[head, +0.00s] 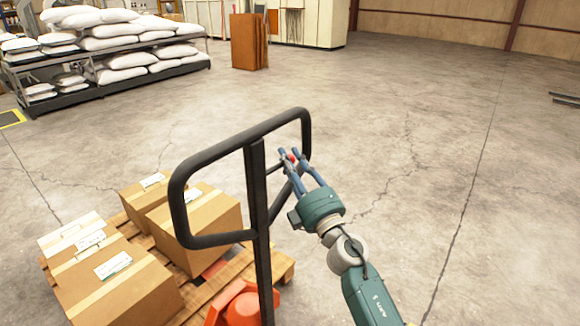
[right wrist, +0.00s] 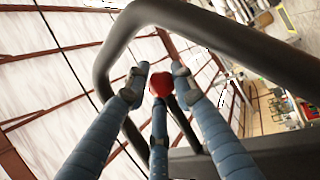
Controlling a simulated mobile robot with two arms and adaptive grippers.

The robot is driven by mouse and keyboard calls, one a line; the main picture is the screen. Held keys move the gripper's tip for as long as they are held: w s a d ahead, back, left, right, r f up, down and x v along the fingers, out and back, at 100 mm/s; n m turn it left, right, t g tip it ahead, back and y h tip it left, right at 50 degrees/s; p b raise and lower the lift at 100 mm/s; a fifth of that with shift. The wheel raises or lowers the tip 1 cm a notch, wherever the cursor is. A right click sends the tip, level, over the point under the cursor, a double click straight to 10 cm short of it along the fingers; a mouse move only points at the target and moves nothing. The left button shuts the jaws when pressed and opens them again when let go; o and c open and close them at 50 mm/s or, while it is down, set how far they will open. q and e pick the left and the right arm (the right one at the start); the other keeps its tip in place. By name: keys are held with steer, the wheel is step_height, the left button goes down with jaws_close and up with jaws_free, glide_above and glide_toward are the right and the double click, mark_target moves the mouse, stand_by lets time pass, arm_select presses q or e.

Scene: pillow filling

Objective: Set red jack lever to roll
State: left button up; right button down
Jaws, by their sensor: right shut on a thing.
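The pallet jack has a black loop handle (head: 180,190) on an upright post, with an orange-red base (head: 238,303) low in the head view. The red lever (head: 291,157) sits inside the right side of the loop; only its small red end shows. My right gripper (head: 292,154) reaches in from the lower right, its blue fingers shut on the lever. In the right wrist view, the red lever end (right wrist: 160,84) lies between the fingertips (right wrist: 160,80), with the black handle (right wrist: 215,40) curving above. The lever's setting cannot be read. My left gripper is not in view.
A wooden pallet (head: 205,292) with several cardboard boxes (head: 125,285) lies left of the post. A shelf (head: 125,83) of white sacks stands at the back left, and a brown panel stack (head: 249,42) stands at the back.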

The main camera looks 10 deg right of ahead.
steer(key=shift+d+r+n, duration=0.1)
steer(key=shift+r+n, duration=0.15)
steer(key=shift+n, duration=0.15)
steer(key=c, duration=1.5)
jaws_free()
steer(key=shift+o, duration=0.2)
steer(key=v, duration=1.2)
steer(key=shift+f, duration=0.15)
steer(key=shift+w+d, duration=0.1)
